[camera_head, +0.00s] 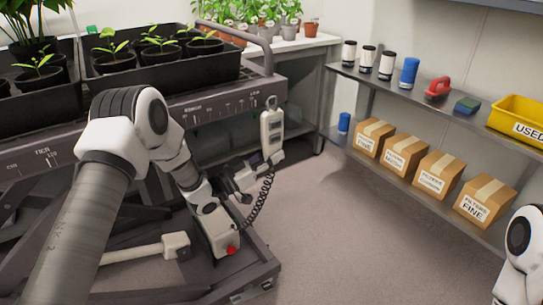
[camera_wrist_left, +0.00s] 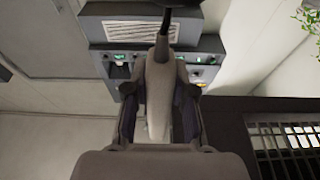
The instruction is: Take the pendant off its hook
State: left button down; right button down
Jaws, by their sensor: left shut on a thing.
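The pendant (camera_head: 271,130) is a pale grey handheld box with a small display, upright at the cart's corner by the handle rail. The hook (camera_head: 271,102) is at its top; I cannot tell whether the two still touch. A black coiled cord (camera_head: 262,198) runs from its lower end down to a grey box with a red button (camera_head: 222,235). My left gripper (camera_head: 262,170) is shut on the pendant's lower part. In the left wrist view the pendant (camera_wrist_left: 158,75) stands between the two dark fingers. My right gripper is out of view.
Black trays of potted seedlings (camera_head: 160,68) sit on the cart (camera_head: 215,105). At right, a shelf (camera_head: 400,90) holds bottles and a yellow bin (camera_head: 518,117), with several cardboard boxes (camera_head: 407,152) below. The floor (camera_head: 335,225) between cart and shelf is clear.

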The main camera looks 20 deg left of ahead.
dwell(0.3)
pick_arm(q)
jog(key=shift+s+d, duration=0.65)
jog(key=shift+d, duration=0.25)
jog(key=shift+s+d, duration=0.7)
jog(key=shift+d, duration=0.15)
jog(key=shift+d, duration=0.1)
jog(key=shift+s+d, duration=0.65)
jog(key=shift+d, duration=0.15)
jog(key=s+d, duration=0.1)
jog(key=d, duration=0.1)
jog(key=s+d, duration=0.2)
jog(key=shift+p, duration=0.4)
